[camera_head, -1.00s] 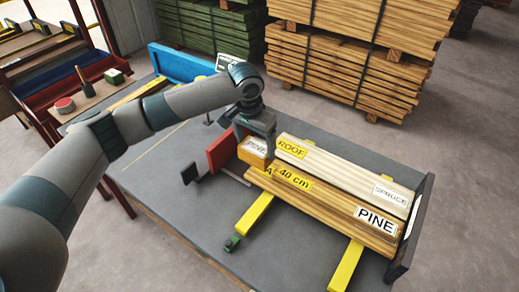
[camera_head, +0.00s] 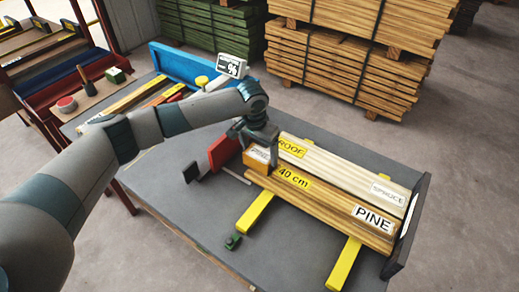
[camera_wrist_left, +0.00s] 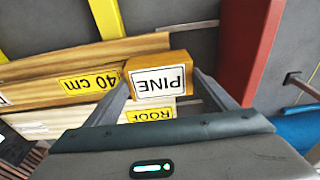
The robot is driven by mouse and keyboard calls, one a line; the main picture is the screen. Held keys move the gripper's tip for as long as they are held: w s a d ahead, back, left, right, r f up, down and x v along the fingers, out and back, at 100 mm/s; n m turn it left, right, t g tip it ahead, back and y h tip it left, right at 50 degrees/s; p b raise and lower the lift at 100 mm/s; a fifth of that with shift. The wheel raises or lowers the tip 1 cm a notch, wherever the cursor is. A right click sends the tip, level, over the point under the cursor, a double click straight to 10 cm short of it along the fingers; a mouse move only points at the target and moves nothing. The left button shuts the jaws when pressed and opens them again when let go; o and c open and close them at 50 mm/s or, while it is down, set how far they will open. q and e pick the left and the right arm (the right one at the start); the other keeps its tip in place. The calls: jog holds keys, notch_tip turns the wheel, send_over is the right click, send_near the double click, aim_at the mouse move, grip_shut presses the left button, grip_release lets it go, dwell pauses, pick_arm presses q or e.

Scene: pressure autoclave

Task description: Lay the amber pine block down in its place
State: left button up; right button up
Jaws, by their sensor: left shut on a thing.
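The amber pine block (camera_head: 259,157), with a white PINE label, is at the left end of the planks, by the corner of the pine plank (camera_head: 330,207). My left gripper (camera_head: 262,147) points down and is shut on the block. In the left wrist view, the block (camera_wrist_left: 160,78) sits between the two fingers with its label facing the camera. It overlaps the plank ends there. I cannot tell whether it rests on something. The pale spruce plank (camera_head: 345,172), tagged ROOF, lies behind the pine plank. My right gripper is not in view.
A red upright piece (camera_head: 222,152) and a dark plate (camera_head: 191,173) stand left of the block. Yellow bars (camera_head: 255,213) lie under the planks on the grey table (camera_head: 190,215). A black end stop (camera_head: 408,235) closes the right end. A percent display (camera_head: 232,66) stands behind.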

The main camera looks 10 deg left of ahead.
aim_at(257, 157)
pick_arm(q)
jog(key=shift+f, duration=0.25)
jog(key=o, duration=1.2)
jog(key=shift+c, duration=0.2)
jog(key=shift+r, duration=0.15)
jog(key=shift+r+b, duration=0.4)
jog(key=shift+r, duration=0.25)
notch_tip(257, 157, up, 11)
jog(key=s+b, duration=0.1)
jog(key=b, duration=0.2)
jog(key=shift+s+a+f, duration=0.2)
jog(key=shift+s+a, duration=0.15)
